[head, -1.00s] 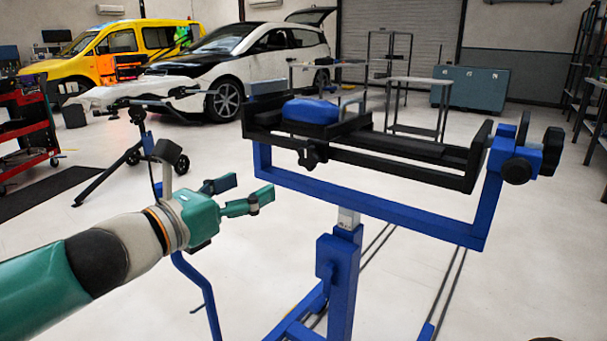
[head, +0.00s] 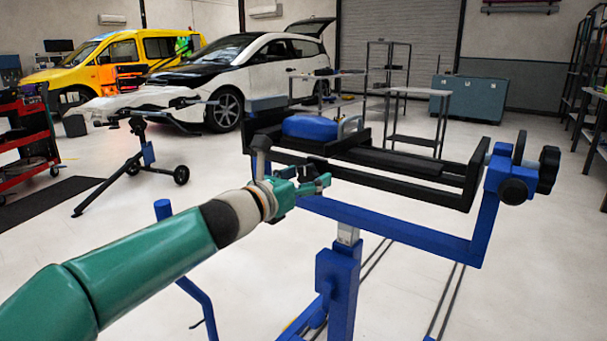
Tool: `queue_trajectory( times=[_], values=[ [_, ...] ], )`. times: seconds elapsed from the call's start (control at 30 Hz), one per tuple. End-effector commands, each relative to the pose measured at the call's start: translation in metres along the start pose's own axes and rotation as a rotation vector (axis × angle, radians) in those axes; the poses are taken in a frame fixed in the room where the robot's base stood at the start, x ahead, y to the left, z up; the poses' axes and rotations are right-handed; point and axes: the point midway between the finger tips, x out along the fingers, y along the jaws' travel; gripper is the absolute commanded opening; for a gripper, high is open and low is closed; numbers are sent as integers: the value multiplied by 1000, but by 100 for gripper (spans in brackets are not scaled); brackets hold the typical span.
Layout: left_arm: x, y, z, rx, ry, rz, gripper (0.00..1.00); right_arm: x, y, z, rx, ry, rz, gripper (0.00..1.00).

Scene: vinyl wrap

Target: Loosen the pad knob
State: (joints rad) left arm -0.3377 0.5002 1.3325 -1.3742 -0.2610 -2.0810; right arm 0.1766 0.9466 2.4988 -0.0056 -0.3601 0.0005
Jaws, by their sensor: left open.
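The blue pad (head: 311,127) sits on the left part of a black clamp frame (head: 400,183) on a blue stand (head: 338,285). The dark pad knob below the pad is hidden or nearly hidden behind my left gripper (head: 318,179). My left gripper is green, open, and in front of the frame's near side just below the pad. I cannot tell whether its fingers touch the knob. My right gripper is out of view.
Black knobs (head: 548,170) sit at the frame's right end on a blue bracket. A tripod-like wheeled stand (head: 140,165) is at the left. A white car (head: 235,75) and a yellow van (head: 120,60) stand behind.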

Motion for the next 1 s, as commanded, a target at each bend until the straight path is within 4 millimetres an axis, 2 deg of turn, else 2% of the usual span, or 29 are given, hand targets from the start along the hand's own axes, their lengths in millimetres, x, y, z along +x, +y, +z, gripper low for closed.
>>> queue_trajectory(
  times=[0.3, 0.67, 1.0],
  values=[
    [2, 0, 0, 0, 0, 0, 73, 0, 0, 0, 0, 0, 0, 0],
    [1, 1, 0, -1, 0, 1, 14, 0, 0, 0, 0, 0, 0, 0],
    [1, 3, 0, -44, 0, 6, 14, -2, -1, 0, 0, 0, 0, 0]
  ],
)
